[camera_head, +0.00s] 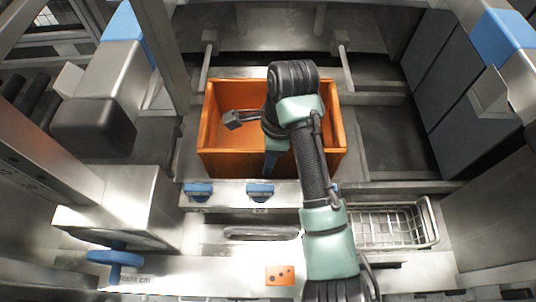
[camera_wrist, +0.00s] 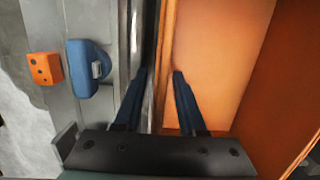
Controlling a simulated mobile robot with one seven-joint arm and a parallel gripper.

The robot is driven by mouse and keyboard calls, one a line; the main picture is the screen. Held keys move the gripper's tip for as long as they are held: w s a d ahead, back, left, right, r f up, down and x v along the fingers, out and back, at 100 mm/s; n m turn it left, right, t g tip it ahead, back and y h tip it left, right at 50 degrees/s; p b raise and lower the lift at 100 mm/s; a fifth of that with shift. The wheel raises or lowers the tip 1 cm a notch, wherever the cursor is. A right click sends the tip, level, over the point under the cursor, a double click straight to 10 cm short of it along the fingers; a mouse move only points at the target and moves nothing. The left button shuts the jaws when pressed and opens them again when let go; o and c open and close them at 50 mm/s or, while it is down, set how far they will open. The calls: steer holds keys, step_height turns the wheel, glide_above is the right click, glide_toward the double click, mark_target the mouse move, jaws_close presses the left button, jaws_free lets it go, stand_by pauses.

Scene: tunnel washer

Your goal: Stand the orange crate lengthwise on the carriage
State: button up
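The orange crate (camera_head: 325,148) stands upright and open-topped on the steel bed, its longer side running left to right. It looks empty where I can see in. My gripper (camera_head: 268,165) points down at the crate's near wall. In the wrist view my gripper's two blue fingers (camera_wrist: 160,75) are apart, one on each side of the crate wall (camera_wrist: 168,50). A narrow gap seems to show beside the wall, but contact is hard to judge. My arm hides part of the crate. I cannot tell which steel part is the carriage.
Blue catches (camera_head: 198,190) line the steel ledge in front of the crate. A wire basket (camera_head: 428,222) sits at the right. An orange dotted plate (camera_head: 280,275) lies nearer. A blue handwheel (camera_head: 115,258) is at left. Dark panels (camera_head: 430,60) stand on the right.

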steer(key=shift+r, duration=0.1)
steer(key=r+p, duration=0.2)
steer(key=r, duration=0.2)
steer(key=d+r+p, duration=0.1)
steer(key=r+p, duration=0.1)
steer(key=r, duration=0.2)
steer(key=r+p, duration=0.2)
steer(key=r, duration=0.2)
steer(key=shift+d, duration=0.4)
steer(key=shift+s+f, duration=0.1)
